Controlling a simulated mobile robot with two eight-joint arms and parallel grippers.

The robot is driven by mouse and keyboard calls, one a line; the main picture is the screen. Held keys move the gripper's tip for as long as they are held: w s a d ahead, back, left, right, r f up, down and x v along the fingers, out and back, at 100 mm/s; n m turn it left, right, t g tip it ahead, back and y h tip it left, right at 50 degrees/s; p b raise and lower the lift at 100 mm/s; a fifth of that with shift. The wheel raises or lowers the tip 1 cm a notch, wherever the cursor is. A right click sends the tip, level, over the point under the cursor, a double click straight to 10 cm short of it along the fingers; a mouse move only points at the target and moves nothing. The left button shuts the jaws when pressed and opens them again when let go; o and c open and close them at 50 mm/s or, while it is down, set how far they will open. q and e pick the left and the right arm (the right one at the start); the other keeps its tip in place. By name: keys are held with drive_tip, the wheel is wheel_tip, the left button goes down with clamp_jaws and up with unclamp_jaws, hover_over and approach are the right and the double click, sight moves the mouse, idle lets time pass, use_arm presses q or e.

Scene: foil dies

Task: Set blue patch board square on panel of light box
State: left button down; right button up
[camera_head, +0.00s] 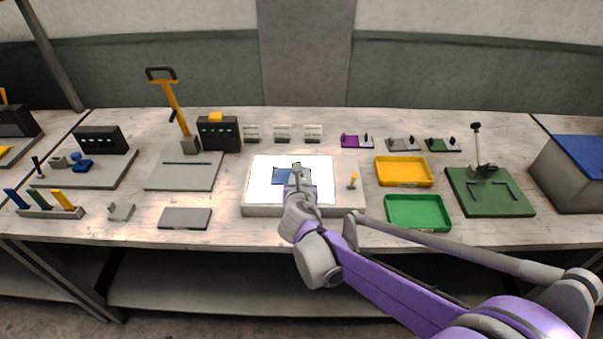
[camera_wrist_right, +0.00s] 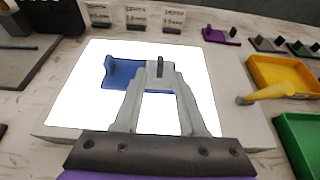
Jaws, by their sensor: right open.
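The light box (camera_head: 255,211) stands mid-table with its white panel (camera_head: 262,170) lit. The blue patch board (camera_head: 279,175) lies on the panel, near its middle in the head view. My right gripper (camera_head: 297,168) is over the board's right part. In the wrist view my right gripper (camera_wrist_right: 160,72) is open, with a dark upright peg between its fingertips. I cannot tell whether the fingers touch it. My left gripper is not in view.
A yellow lever (camera_head: 353,180) stands at the light box's right side. A yellow tray (camera_head: 404,171) and a green tray (camera_head: 418,212) lie to the right. Purple (camera_head: 350,141), grey and green boards stand behind. A grey plate (camera_head: 185,218) lies left, with bare table between.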

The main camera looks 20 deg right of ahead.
drive_tip(key=v, duration=0.8)
drive_tip(key=s+d+f+m+g, duration=0.25)
drive_tip(key=s+m, duration=0.35)
drive_tip(key=m, duration=0.3)
drive_tip(key=s+d+f+m+g, duration=0.2)
drive_tip(key=s+d+f+m, duration=0.15)
drive_tip(key=s+m, duration=0.4)
drive_tip(key=s+a+f+m+g+y, duration=0.1)
drive_tip(key=s+f+m, duration=0.1)
drive_tip(key=s+m, duration=0.4)
drive_tip(key=s+a+f+m+g+y, duration=0.1)
drive_tip(key=s+m, duration=0.4)
drive_tip(key=m, duration=0.5)
wheel_tip(320, 180, down, 2)
drive_tip(key=shift+s+a+f+g+y, duration=0.25)
drive_tip(key=shift+s+g+y, duration=0.25)
drive_tip(key=shift+y, duration=0.3)
drive_tip(key=shift+w, duration=0.1)
drive_tip(key=r+p, duration=0.2)
drive_tip(key=shift+w+r, duration=0.25)
drive_tip(key=shift+w, duration=0.1)
